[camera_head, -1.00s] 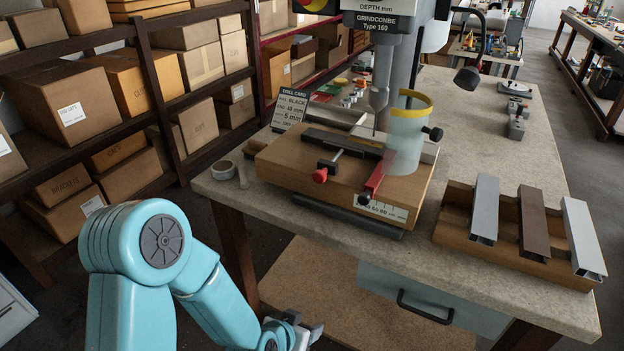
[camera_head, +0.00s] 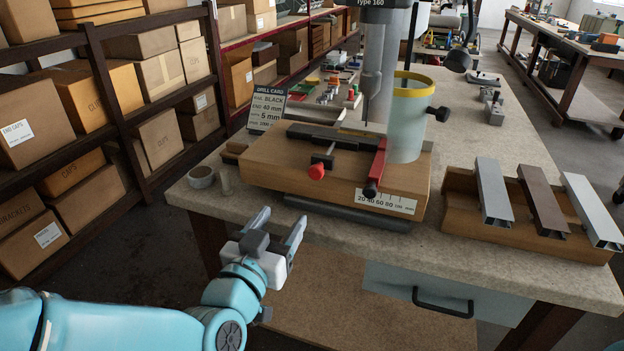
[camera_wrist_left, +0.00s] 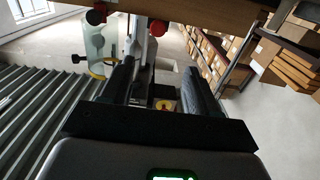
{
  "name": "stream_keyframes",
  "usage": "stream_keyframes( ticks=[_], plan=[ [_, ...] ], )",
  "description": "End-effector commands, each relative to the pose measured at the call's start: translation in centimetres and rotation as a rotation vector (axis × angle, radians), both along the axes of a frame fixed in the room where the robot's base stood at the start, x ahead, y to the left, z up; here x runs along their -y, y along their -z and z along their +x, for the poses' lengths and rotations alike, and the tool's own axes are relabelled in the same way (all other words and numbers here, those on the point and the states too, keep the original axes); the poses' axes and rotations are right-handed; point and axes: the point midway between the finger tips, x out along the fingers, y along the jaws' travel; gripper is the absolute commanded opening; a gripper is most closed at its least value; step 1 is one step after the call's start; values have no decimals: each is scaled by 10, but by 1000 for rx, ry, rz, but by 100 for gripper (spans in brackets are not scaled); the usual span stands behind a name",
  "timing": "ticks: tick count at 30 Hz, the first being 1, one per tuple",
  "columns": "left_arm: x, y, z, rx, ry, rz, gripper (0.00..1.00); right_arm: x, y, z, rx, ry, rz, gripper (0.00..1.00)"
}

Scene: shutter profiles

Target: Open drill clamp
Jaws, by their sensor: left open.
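The drill clamp has a dark bar across the wooden jig block, with a red-knobbed screw (camera_head: 317,170) at its front and a red lever arm (camera_head: 377,165) lying to its right. The red arm reaches from the back of the block to a dark knob at the front edge. My left gripper (camera_head: 282,232) is open and empty, in front of the bench's near edge and left of the block, apart from the clamp. My right gripper is not in view.
A drill press bit and a clear yellow-rimmed guard (camera_head: 407,120) stand over the block. A drill card (camera_head: 267,108) stands behind it at left. A tape roll (camera_head: 201,177) lies at the left edge. A wooden rack (camera_head: 460,212) with profiles is at right. The bench front between is clear.

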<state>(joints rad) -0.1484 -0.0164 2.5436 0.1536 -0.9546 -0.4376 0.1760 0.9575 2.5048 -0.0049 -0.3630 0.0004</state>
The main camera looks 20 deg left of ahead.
Motion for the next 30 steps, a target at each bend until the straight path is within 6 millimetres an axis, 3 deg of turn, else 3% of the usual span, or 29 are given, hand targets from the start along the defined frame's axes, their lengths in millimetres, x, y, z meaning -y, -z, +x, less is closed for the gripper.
stream_keyframes(
  ticks=[5, 11, 14, 24, 30],
  plan=[
    [5, -5, 9, -6, 5, 4, 60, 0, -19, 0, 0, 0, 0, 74],
    [6, -7, 28, -9, 8, 3, 60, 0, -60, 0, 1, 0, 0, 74],
    [7, 0, 52, -1, 9, 0, 60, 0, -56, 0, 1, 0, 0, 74],
    [7, 0, 130, -1, 10, 1, 60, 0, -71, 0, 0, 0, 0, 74],
    [8, 1, 157, -2, 10, 1, 60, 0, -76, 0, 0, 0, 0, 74]
  ],
)
